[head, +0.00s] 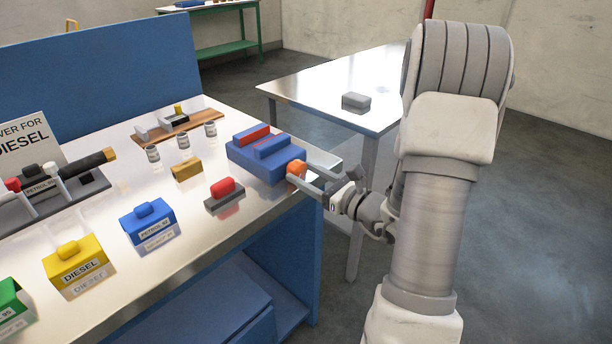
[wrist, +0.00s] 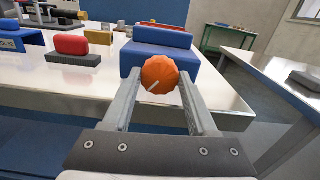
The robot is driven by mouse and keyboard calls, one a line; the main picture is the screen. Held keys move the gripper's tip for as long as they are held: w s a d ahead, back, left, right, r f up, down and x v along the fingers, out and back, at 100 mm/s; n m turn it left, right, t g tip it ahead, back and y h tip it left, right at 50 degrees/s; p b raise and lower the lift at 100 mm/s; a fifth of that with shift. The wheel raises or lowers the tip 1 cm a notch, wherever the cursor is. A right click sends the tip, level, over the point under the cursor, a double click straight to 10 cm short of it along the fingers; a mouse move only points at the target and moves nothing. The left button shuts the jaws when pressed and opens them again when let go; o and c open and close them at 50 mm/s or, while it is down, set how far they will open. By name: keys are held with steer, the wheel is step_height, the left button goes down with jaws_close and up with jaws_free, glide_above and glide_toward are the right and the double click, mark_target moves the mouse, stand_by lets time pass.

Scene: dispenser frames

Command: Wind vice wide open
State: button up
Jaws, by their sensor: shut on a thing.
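The blue vice (head: 262,158) stands at the right front corner of the metal-topped bench. Its two upper jaws have red facing strips, and a narrow gap shows between them. Its orange knob (head: 296,169) sticks out at the front end, towards my gripper. In the wrist view the vice (wrist: 158,55) is straight ahead, with the round ribbed orange knob (wrist: 162,74) carrying a pale mark at its lower left. My gripper (head: 305,176) reaches in from the right and is shut on the knob. In the wrist view its fingers (wrist: 162,90) lie on both sides of the knob.
A red-topped block (head: 226,190), a tan block (head: 187,169) and small jars (head: 183,141) stand left of the vice. Blue (head: 148,220) and yellow (head: 75,262) labelled blocks sit nearer. A second metal table (head: 300,90) bears a grey block (head: 356,101). Open floor lies to the right.

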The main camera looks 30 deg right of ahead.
steer(key=n+b, duration=0.3)
steer(key=shift+f, duration=0.25)
steer(key=shift+r+n+b, duration=0.15)
steer(key=shift+n+b, duration=1.25)
steer(key=shift+b, duration=0.2)
steer(key=o, duration=1.4)
steer(key=shift+c, duration=0.2)
steer(key=shift+r, duration=0.1)
